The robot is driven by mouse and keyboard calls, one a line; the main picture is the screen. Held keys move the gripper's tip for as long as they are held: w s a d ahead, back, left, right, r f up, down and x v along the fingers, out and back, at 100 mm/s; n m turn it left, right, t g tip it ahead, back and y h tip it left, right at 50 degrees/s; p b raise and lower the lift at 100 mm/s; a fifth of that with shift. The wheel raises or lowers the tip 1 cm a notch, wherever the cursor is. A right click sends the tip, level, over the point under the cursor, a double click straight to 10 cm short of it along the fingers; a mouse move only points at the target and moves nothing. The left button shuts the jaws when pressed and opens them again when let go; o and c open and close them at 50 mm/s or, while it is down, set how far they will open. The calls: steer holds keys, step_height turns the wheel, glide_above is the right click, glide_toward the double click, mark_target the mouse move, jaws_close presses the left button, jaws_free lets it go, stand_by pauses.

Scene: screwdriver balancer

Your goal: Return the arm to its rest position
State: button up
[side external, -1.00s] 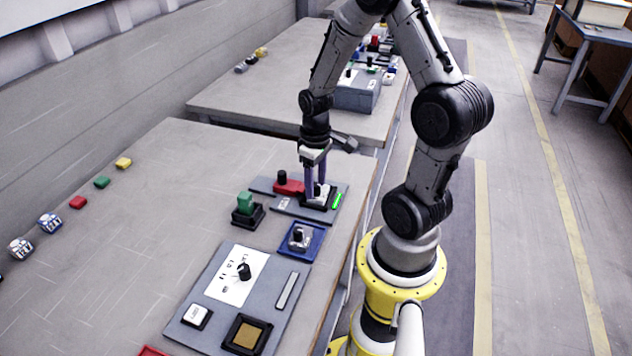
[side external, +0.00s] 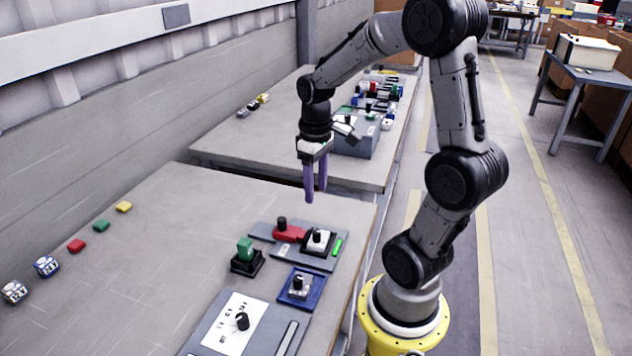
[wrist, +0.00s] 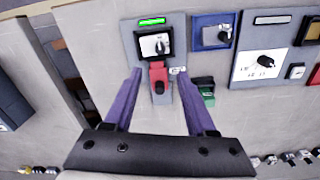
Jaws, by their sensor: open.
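My gripper (side external: 316,190) is raised above the table and points down. Its two purple fingers are apart and nothing is between them. In the wrist view my gripper (wrist: 160,95) also shows open, with the fingers spread on either side of a red block with a black knob. Below it in the side view is a grey plate (side external: 268,229) carrying the red block (side external: 290,233) and a white-topped unit with a black knob (side external: 319,241). A green light bar (side external: 338,247) is lit beside that unit. The fingers are clear of these things.
A blue-framed knob unit (side external: 301,288) and a green block on a black base (side external: 246,256) sit nearby. A larger panel with a dial (side external: 241,321) is in front. A second table with a grey box (side external: 357,141) stands behind. The air around my gripper is free.

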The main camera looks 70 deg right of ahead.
steer(key=shift+r, duration=0.5)
steer(key=a+r+n+t, duration=0.4)
steer(key=a+r, duration=0.4)
steer(key=a, duration=0.3)
steer(key=s+a+m+t, duration=0.1)
steer(key=s+a, duration=0.3)
steer(key=s, duration=0.3)
steer(key=shift+a+m+t, duration=0.3)
steer(key=shift+a, duration=0.1)
